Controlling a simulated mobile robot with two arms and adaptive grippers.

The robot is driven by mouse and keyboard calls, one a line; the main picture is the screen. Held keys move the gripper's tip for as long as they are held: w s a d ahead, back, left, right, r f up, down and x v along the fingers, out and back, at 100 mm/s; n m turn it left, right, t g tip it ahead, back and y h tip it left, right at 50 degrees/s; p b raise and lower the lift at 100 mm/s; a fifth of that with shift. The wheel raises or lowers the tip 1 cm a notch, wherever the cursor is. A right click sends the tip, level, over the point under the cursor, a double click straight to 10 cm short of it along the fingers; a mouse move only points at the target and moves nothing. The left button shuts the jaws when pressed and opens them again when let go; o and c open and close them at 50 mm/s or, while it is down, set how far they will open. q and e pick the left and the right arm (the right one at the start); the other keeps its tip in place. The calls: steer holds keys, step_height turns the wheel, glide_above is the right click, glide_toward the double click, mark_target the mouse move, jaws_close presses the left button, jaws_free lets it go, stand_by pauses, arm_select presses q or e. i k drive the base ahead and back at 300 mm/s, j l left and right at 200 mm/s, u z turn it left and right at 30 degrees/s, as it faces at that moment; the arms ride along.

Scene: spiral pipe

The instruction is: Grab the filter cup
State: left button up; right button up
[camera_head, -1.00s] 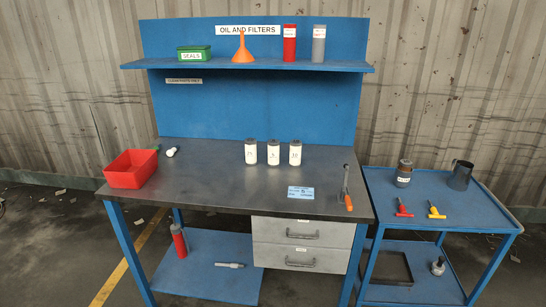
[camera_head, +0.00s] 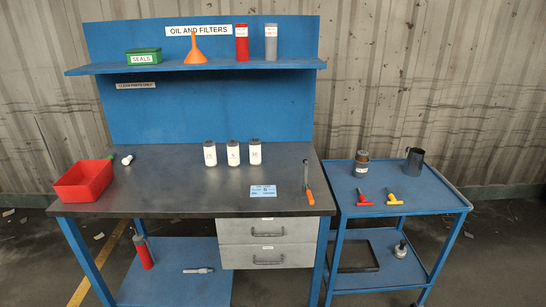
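No object in view is clearly marked as the filter cup, so I cannot tell which one it is. A dark grey cup-like jug (camera_head: 414,162) stands upright at the back right of the blue cart's top. A small metallic piece with a round base (camera_head: 400,250) stands on the cart's lower shelf. Three white canisters with dark tops and numbers stand in a row on the bench: left (camera_head: 210,154), middle (camera_head: 233,154), right (camera_head: 255,153). Neither of my grippers is in view.
The cart top (camera_head: 345,190) also holds a labelled brown can (camera_head: 361,164), a red T-handle tool (camera_head: 364,198) and a yellow one (camera_head: 394,197). The bench (camera_head: 160,195) holds a red bin (camera_head: 84,181) and an orange-handled tool (camera_head: 309,190). Floor right of the cart is free.

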mark_target(360, 169)
steer(key=i+l, duration=0.15)
steer(key=l, duration=0.25)
steer(key=i+l+z, duration=0.1)
steer(key=l, duration=0.3)
steer(key=i+l, duration=0.2)
steer(key=l, duration=0.15)
steer(key=i+l+z, duration=0.1)
steer(key=l, duration=0.3)
steer(key=i, duration=0.05)
